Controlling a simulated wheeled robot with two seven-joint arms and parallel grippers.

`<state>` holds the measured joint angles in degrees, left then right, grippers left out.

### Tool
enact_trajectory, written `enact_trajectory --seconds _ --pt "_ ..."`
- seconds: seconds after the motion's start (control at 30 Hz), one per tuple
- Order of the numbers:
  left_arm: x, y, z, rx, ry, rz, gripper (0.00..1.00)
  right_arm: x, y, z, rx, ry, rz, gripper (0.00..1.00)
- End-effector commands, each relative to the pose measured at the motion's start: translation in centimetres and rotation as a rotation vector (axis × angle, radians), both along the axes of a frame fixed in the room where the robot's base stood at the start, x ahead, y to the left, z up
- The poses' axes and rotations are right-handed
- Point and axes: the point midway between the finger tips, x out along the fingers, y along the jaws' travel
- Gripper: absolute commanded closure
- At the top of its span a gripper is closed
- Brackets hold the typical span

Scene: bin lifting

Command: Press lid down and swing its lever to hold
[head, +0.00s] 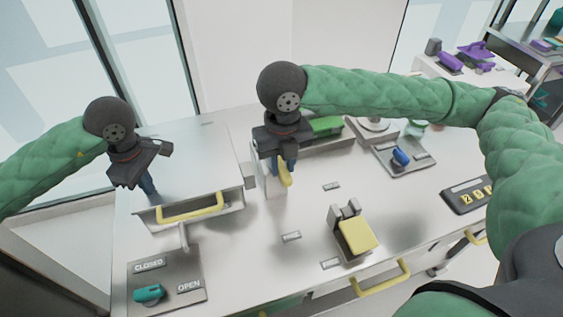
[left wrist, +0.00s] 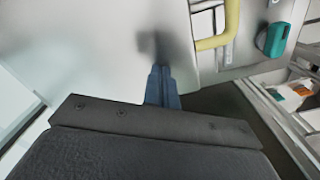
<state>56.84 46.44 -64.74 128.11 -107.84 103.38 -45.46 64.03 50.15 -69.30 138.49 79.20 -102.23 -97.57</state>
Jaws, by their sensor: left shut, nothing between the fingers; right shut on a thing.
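The lid (head: 200,155) is a grey metal panel with a yellow handle (head: 190,207) along its front edge, on the left of the bench. It fills much of the left wrist view (left wrist: 90,50), where the handle (left wrist: 215,40) also shows. My left gripper (head: 150,193) is shut and empty, fingers pointing down at the lid's left part; I cannot tell whether they touch it. The yellow lever (head: 286,177) stands at the lid's right side. My right gripper (head: 283,165) is shut on the lever, its fingers partly hiding it.
A plate marked CLOSED and OPEN with a teal knob (head: 149,293) lies front left. A yellow-topped block (head: 358,236) stands at front centre. A blue-handled device (head: 401,157) and a green item (head: 325,125) are further back.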

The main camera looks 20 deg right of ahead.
Motion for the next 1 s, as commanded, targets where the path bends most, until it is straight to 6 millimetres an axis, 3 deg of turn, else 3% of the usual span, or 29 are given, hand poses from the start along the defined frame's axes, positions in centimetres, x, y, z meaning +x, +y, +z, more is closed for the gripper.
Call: enact_trajectory --seconds 0.27,1.0 --pt "-0.3 -0.1 -0.5 0.002 0.009 -0.003 1.0 0.2 -1.2 -0.1 0.0 -0.001 0.152 1.0" --pt "-0.3 -0.1 -0.5 0.001 0.008 -0.003 1.0 2.6 -5.4 -0.1 -0.001 -0.001 0.81 1.0"
